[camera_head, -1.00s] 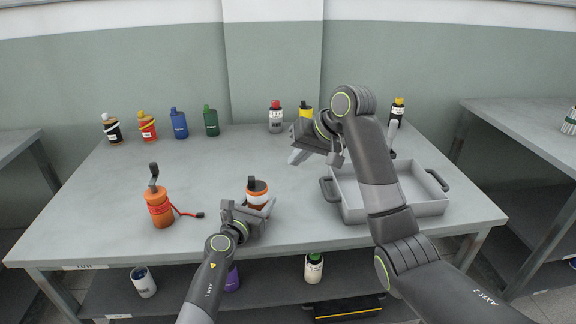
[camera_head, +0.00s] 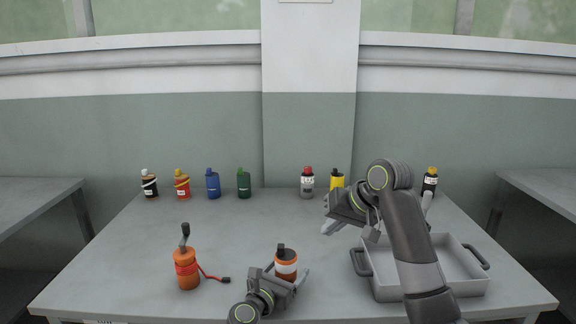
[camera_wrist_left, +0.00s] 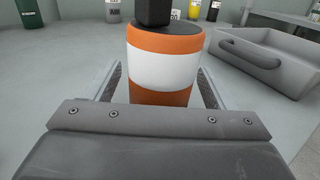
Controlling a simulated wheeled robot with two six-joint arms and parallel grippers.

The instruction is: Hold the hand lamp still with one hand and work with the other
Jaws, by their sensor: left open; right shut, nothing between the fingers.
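An orange body (camera_head: 187,270) with a dark hooked top and a red cord stands on the table, left of my left gripper; it may be the hand lamp. A second orange body with a white band and black top (camera_head: 286,262) stands upright at my left gripper (camera_head: 285,275). I cannot tell which is the lamp. In the left wrist view the banded body (camera_wrist_left: 160,70) is between the open fingers (camera_wrist_left: 158,88), its lower part hidden by the gripper. My right gripper (camera_head: 331,225) is shut and empty above the table, left of the tray.
A grey tray (camera_head: 470,288) with dark handles stands at the right, partly hidden by my right arm. Several bottles line the back edge, among them a blue bottle (camera_head: 213,184) and a green bottle (camera_head: 243,184). The table's middle left (camera_head: 130,245) is clear.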

